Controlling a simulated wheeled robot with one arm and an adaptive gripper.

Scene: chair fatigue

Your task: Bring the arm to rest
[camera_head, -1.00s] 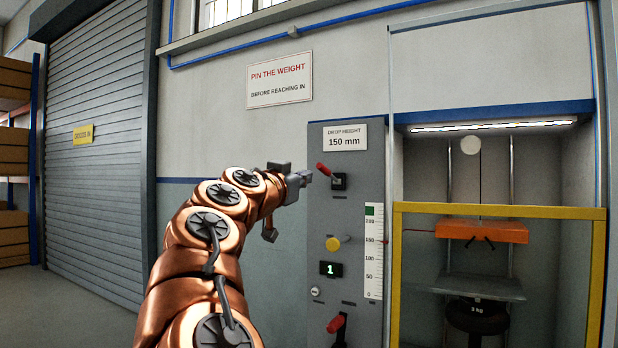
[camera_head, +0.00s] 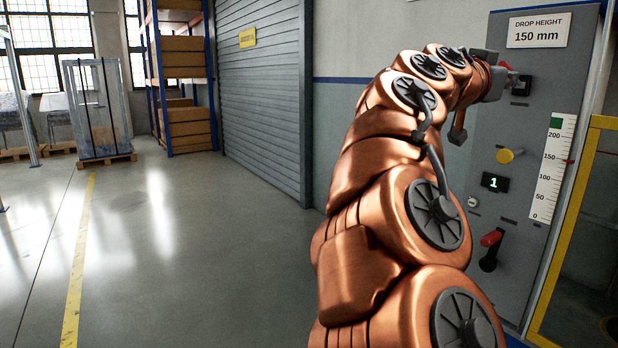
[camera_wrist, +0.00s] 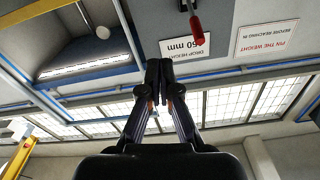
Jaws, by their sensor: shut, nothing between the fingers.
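My copper arm reaches up and to the right in the head view, toward the grey control panel (camera_head: 520,130). My gripper (camera_head: 505,75) is at the panel's upper part, beside the upper red-handled lever, which it partly hides. In the wrist view my gripper (camera_wrist: 160,75) is shut, with its dark fingertips together and nothing between them. The red handle (camera_wrist: 196,30) shows there just to the right of and above the fingertips, apart from them in the picture. Whether the fingers touch the lever in depth I cannot tell.
The panel carries a yellow knob (camera_head: 508,156), a display reading 1 (camera_head: 495,182) and a lower red lever (camera_head: 490,246). A yellow frame (camera_head: 566,230) stands at right. Open floor (camera_head: 180,240) lies left, before a roller shutter (camera_head: 262,90), shelving and a crated pallet (camera_head: 98,115).

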